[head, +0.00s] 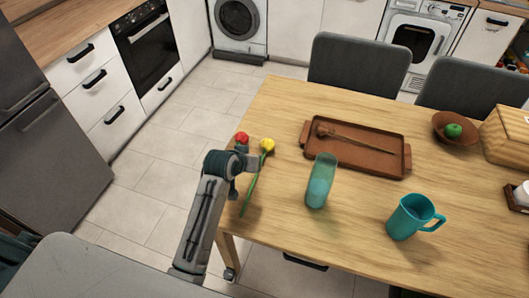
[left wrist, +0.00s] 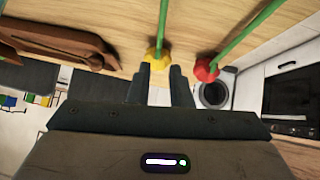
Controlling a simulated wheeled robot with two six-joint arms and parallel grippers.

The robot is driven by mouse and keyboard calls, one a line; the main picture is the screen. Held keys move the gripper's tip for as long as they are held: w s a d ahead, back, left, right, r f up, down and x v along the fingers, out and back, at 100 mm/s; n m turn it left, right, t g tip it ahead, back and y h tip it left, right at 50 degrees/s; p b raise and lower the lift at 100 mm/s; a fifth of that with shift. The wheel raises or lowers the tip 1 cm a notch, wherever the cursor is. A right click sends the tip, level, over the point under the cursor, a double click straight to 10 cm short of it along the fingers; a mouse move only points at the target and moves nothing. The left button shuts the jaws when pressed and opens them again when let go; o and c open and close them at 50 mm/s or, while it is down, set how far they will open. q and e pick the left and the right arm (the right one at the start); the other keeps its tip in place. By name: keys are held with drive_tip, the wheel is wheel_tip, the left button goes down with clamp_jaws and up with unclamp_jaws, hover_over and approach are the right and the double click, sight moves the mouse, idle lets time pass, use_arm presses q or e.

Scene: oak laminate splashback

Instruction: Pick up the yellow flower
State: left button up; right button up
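The yellow flower (head: 267,145) lies on the wooden table near its left edge, its green stem running toward the front. My left gripper (head: 248,163) is at the table's left edge, close beside the yellow flower. In the left wrist view the gripper (left wrist: 159,82) is open, and the yellow flower head (left wrist: 157,56) shows just past the gap between its fingers. I cannot tell whether the fingers touch it. A red flower (head: 242,138) lies just left of the yellow one; in the left wrist view the red flower (left wrist: 206,69) is outside the fingers. My right gripper is not in view.
On the table (head: 285,115) are a brown tray (head: 370,160) holding a wooden spoon, a teal glass (head: 321,180), a teal mug (head: 408,217) and a brown bowl (head: 447,120) with a green apple. Grey chairs stand behind. The table's front left corner has free room.

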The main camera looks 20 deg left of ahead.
use_arm(q)
drive_tip(key=x, duration=0.4)
drive_tip(key=shift+w+d+f, duration=0.1)
drive_tip(key=shift+w+f, duration=0.05)
drive_tip(key=shift+f, duration=0.05)
drive_tip(key=shift+w+f+p, duration=0.3)
drive_tip(key=shift+p, duration=0.15)
drive_tip(key=shift+p+x, duration=0.6)
drive_tip(key=shift+x, duration=1.65)
drive_tip(key=shift+s+f, duration=0.1)
drive_tip(key=shift+s, duration=0.05)
clamp_jaws()
